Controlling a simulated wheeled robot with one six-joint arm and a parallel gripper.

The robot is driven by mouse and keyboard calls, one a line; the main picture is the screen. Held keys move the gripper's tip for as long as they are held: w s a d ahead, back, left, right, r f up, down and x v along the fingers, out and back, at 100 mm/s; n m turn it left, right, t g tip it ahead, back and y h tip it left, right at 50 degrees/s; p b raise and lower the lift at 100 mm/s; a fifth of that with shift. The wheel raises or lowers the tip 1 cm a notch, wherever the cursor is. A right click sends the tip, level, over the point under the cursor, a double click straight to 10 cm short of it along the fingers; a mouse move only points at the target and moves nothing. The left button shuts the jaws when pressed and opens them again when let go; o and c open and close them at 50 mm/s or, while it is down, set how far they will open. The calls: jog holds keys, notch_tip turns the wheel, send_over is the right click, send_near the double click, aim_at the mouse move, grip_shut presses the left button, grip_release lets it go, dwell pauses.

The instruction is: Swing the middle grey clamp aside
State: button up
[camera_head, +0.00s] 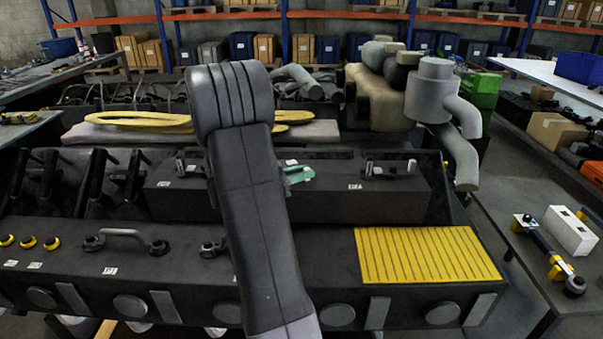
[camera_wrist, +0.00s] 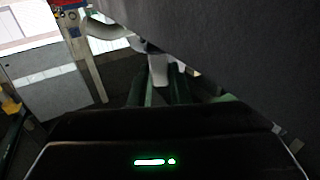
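The middle grey clamp (camera_head: 291,164) is on the long dark engine cover (camera_head: 340,200), mostly hidden behind my arm in the head view. A small teal-green part (camera_head: 300,175) shows beside it, probably one of my fingers. In the wrist view, my gripper's (camera_wrist: 160,88) two dark green fingers point ahead, with a pale grey piece (camera_wrist: 158,68), likely the clamp's handle, between their ends. I cannot tell whether the fingers press on it. A left grey clamp (camera_head: 181,165) and a right grey clamp (camera_head: 390,171) sit on the same cover.
A yellow ribbed plate (camera_head: 425,255) lies on the front ledge to the right. A grey handle bar (camera_head: 125,235) is on the ledge to the left. A large grey pipe (camera_head: 440,95) rises behind the cover's right end. A side table (camera_head: 555,225) stands at the right.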

grip_shut()
jog(key=shift+a+m+g+h+p, duration=0.25)
jog(key=shift+m+g, duration=0.15)
jog(key=shift+g, duration=0.2)
jog(key=shift+a+m+g+h+p, duration=0.15)
jog(key=shift+m+g+h, duration=0.1)
jog(key=shift+m+g, duration=0.25)
jog(key=o, duration=0.6)
grip_release()
jog(key=shift+o, duration=0.2)
jog(key=b+v, duration=0.3)
jog(key=v, duration=1.1)
jog(key=shift+d, duration=0.1)
